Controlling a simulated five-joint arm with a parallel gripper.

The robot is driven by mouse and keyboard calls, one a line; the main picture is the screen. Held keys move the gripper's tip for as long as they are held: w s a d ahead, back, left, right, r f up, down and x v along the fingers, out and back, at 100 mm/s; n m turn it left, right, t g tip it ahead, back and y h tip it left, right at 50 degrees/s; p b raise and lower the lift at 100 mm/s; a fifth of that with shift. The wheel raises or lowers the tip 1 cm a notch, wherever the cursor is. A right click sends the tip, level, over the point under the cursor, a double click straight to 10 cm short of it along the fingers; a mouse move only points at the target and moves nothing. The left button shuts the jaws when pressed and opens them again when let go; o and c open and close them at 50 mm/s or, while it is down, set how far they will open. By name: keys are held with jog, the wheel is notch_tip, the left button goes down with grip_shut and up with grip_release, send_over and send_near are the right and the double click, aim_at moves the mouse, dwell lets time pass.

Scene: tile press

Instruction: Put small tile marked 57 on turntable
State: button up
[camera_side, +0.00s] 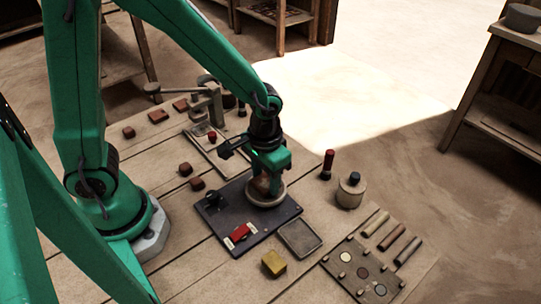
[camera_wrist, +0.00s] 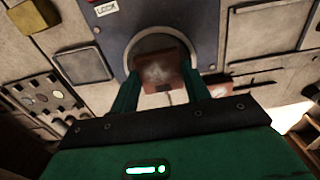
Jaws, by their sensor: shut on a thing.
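My gripper (camera_side: 270,165) is shut on a small reddish-brown tile. The tile (camera_wrist: 163,73) shows between the two green fingers in the wrist view; no number on it is readable. In the side view the tile (camera_side: 263,183) is partly hidden by the fingers. It is over the round pale turntable (camera_side: 268,200), which sits on a dark blue-grey plate (camera_side: 222,222). The turntable's rim (camera_wrist: 150,40) curves around the tile in the wrist view. I cannot tell whether the tile touches the turntable.
The plate carries a red switch (camera_side: 240,232) and a dark knob (camera_side: 214,199). A yellow block (camera_side: 274,263), a grey tray (camera_side: 300,238), a jar (camera_side: 351,190) and a red-topped stamp (camera_side: 327,165) stand nearby. Several brown tiles (camera_side: 185,169) lie left of the plate.

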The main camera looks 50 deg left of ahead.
aim_at(266, 181)
jog(key=shift+f, duration=0.35)
jog(key=shift+f, duration=0.1)
jog(key=o, duration=1)
notch_tip(266, 181, up, 12)
dwell(0.8)
